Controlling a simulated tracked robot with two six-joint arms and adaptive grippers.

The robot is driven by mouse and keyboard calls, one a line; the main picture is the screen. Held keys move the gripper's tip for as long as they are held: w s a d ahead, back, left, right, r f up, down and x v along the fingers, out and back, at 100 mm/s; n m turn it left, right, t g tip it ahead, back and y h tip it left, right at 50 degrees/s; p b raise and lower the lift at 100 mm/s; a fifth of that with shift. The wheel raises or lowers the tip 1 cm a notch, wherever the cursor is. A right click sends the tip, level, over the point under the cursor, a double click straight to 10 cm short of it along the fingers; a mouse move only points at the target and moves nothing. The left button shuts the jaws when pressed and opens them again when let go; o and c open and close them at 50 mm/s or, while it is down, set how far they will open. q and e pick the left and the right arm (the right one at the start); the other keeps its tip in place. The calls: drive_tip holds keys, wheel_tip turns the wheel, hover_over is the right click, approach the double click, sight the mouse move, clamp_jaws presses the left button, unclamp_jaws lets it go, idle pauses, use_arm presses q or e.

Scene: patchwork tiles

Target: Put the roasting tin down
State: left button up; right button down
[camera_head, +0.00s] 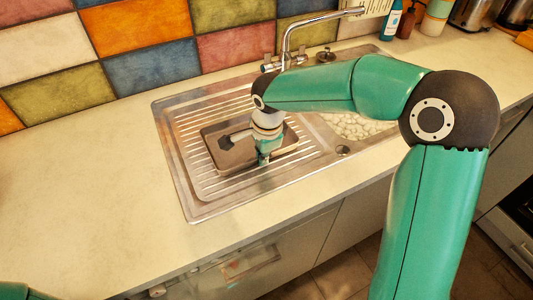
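The roasting tin (213,157) is a dark grey-brown rectangular tin. It shows over the ribbed steel draining board (185,180), left of the sink bowl, and looks roughly level. I cannot tell whether its underside touches the ribs. My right gripper (264,160) points down over the tin's right part, near its front edge. Its fingers are small and partly hidden by its own body, so I cannot tell whether they are open or shut on the rim. My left gripper is out of view; only a bit of my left arm shows at the bottom left corner.
The sink bowl (355,125) with pale contents lies right of the draining board, partly behind my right arm. A tap (290,45) rises behind it. Bottles (391,20) stand at the back right. The pale counter (80,190) at left is clear.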

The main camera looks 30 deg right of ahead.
drive_tip(key=c, duration=1.3)
unclamp_jaws()
drive_tip(key=r, duration=0.4)
drive_tip(key=s+r, duration=0.1)
drive_tip(key=r, duration=0.3)
drive_tip(key=s+r, duration=0.1)
drive_tip(key=r, duration=0.3)
drive_tip(key=shift+s, duration=0.1)
drive_tip(key=shift+f, duration=0.1)
